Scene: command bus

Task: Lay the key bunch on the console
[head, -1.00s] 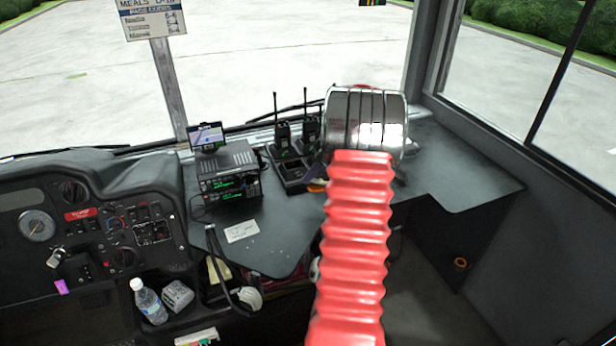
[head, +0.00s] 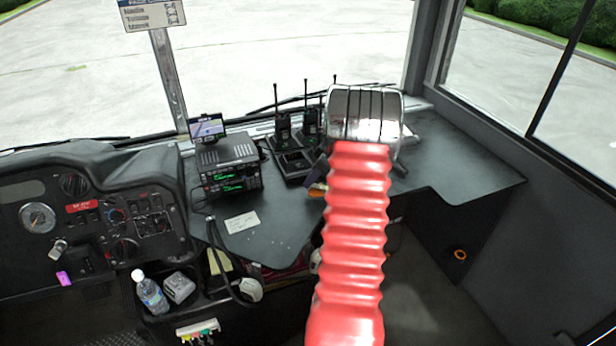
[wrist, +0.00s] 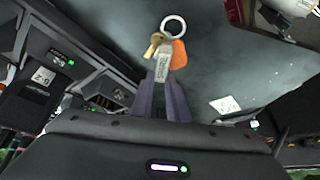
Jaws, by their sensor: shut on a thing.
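The key bunch (wrist: 173,25) shows in the wrist view as a metal ring with a brass key, an orange tag and a grey piece. My gripper (wrist: 165,82) has its purple fingers closed on the grey piece, with the ring and tag beyond the tips. In the head view my red-sleeved arm hides most of the gripper; only a small part of a finger and an orange-brown bit show at its left edge. The dark grey console (head: 285,222) lies under the gripper, and its bare top (wrist: 215,65) fills the area behind the keys. I cannot tell the gap between keys and console.
A radio stack (head: 228,165) with a small screen (head: 206,128) stands on the console's left. Handheld radios (head: 283,130) sit in chargers at the back. A white card (head: 241,222) lies near the front edge. The console's right part (head: 450,175) is clear.

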